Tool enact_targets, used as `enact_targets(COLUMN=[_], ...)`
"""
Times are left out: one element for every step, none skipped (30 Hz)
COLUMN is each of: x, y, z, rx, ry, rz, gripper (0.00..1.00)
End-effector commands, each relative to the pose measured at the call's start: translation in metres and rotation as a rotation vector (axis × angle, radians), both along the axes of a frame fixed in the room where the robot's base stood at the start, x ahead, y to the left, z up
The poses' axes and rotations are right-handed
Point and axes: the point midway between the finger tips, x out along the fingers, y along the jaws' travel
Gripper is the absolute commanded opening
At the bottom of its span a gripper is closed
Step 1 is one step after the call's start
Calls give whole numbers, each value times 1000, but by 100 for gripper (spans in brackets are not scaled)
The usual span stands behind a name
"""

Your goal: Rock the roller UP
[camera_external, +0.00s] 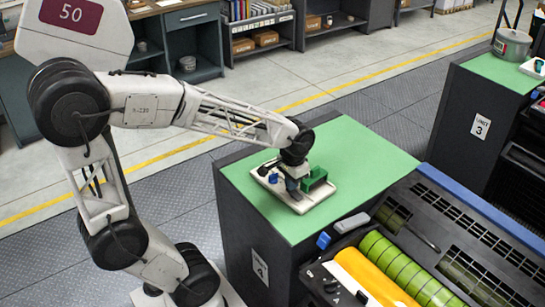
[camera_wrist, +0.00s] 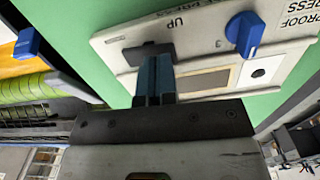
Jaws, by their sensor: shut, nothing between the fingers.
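A white control panel (camera_wrist: 115,45) lies on the green top and also shows in the external view (camera_external: 300,206). It carries a dark rocker (camera_wrist: 140,52) with the word UP beyond it, and a blue knob (camera_wrist: 245,33) to the right. My gripper (camera_wrist: 153,62) is shut and empty, its blue-grey fingertips over the near edge of the rocker. They hide part of it, and I cannot tell whether they touch it. In the external view my gripper (camera_external: 293,186) is low over the panel. The rocker's tilt is unclear.
The green top (camera_external: 345,150) is clear around the panel. A green block-like part (camera_external: 316,181) stands beside my gripper. In front are a green roller (camera_external: 405,268), a yellow sheet (camera_external: 365,277) and a blue handle (camera_external: 323,240). Another green-topped cabinet (camera_external: 495,72) stands at the right.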

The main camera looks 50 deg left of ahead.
Motion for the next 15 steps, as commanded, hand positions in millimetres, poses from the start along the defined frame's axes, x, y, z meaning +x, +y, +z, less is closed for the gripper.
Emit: enact_targets(x=[0,0,0,0,0,0,0,0,0,0,0,0,0,0,0], y=[0,0,0,0,0,0,0,0,0,0,0,0,0,0,0], z=[-1,-1,-1,-2,-2,-2,-3,-3,-4,-4,-4,-5,-5,-5,-6], rx=[0,0,0,0,0,0,0,0,0,0,0,0,0,0,0], ry=[0,0,1,1,1,1,1,1,1,1,1,1,1,1,1], rz=[0,0,0,0,0,0,0,0,0,0,0,0,0,0,0], gripper=[0,0,0,0,0,0,0,0,0,0,0,0,0,0,0])
